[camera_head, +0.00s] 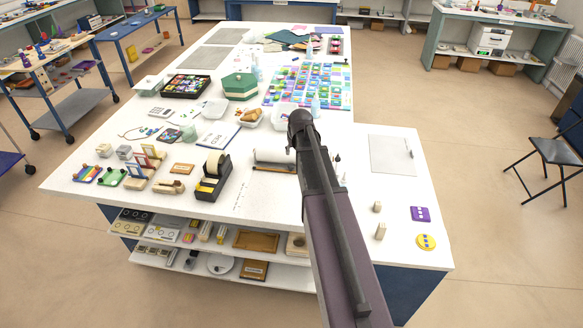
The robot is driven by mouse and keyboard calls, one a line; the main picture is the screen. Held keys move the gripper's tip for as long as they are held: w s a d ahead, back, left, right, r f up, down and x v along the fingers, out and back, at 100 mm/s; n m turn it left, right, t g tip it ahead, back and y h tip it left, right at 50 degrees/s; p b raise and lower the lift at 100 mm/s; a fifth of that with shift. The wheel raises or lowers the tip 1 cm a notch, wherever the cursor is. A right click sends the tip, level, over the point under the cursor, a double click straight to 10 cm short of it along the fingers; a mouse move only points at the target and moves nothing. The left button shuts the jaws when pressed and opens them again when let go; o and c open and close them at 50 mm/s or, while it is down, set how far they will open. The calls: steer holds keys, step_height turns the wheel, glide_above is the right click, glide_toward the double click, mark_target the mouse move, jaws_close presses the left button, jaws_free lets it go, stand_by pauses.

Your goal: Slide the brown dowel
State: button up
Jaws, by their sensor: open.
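A thin brown rod (274,169) lies on the white table (290,205), just in front of a pale roller; its right end runs close to my arm. It may be the brown dowel, but it is too small to be sure. Two short tan pegs (380,231) stand on the table to the right of my arm, one behind the other. My arm crosses the picture from the bottom edge up over the table, and covers what lies behind it. I cannot make out my gripper or its fingertips.
A black tape dispenser (212,178) stands left of the rod. The back left is crowded; the front right has bare room.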

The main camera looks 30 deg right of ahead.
mark_target(291, 166)
steer(key=shift+b+x, duration=5.3)
steer(key=shift+x, duration=0.7)
jaws_close()
